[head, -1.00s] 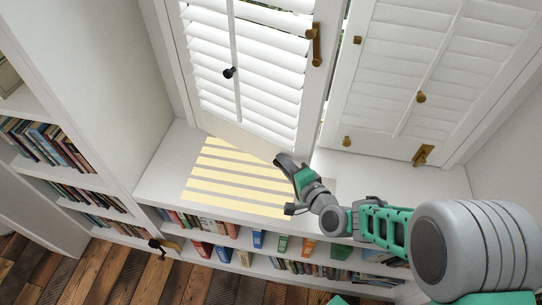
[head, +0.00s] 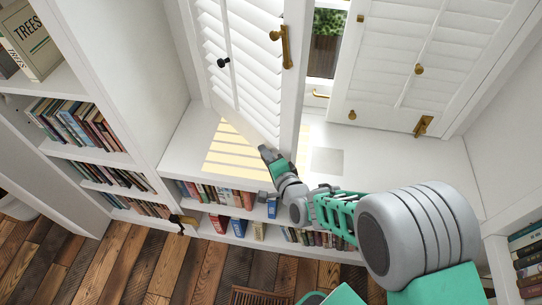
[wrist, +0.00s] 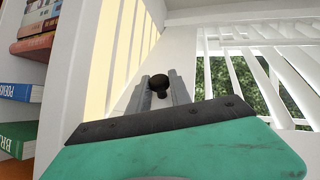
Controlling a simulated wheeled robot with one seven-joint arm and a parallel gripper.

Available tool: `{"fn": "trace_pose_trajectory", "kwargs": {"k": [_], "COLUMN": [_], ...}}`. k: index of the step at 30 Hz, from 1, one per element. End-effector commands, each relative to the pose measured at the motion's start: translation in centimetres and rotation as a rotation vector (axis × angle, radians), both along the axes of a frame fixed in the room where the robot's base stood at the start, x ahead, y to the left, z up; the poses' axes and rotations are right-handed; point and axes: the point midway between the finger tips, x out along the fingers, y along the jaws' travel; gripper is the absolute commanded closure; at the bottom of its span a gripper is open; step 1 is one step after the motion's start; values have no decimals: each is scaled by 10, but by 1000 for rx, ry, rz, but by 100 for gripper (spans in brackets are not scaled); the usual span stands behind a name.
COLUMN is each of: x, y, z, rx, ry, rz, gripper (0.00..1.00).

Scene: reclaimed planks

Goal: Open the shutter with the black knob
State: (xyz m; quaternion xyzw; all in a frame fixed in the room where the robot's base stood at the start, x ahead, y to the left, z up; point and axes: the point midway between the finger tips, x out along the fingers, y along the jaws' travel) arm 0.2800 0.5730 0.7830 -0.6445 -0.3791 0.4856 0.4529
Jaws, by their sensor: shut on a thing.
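The left white louvered shutter (head: 245,75) stands swung out at an angle, with a gap between it and the closed right shutter (head: 385,75). A black knob (head: 223,62) sits on its tilt rod, well apart from my gripper. My gripper (head: 267,153) is at the shutter's lower part in the head view. In the wrist view my gripper (wrist: 160,88) has its two fingers closed around a second black knob (wrist: 158,80). The fingers hide part of this knob, and the head view does not show it.
A brass handle (head: 287,47) is on the left shutter's edge. The right shutter has a brass knob (head: 419,70) and a brass latch (head: 424,125). The white sill (head: 400,170) is clear. Bookshelves (head: 75,122) stand at left, and below the sill. A planter (head: 325,40) shows through the gap.

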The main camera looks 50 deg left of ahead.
Motion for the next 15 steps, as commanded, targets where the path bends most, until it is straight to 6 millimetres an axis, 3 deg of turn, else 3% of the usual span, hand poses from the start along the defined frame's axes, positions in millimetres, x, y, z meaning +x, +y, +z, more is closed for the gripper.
{"fn": "trace_pose_trajectory", "kwargs": {"k": [1, 14, 15], "x": [-6, 7, 8], "y": [5, 0, 0], "z": [2, 5, 5], "rx": [0, 6, 6], "ry": [0, -3, -4], "rz": [15, -9, -11], "gripper": [100, 100, 74]}}
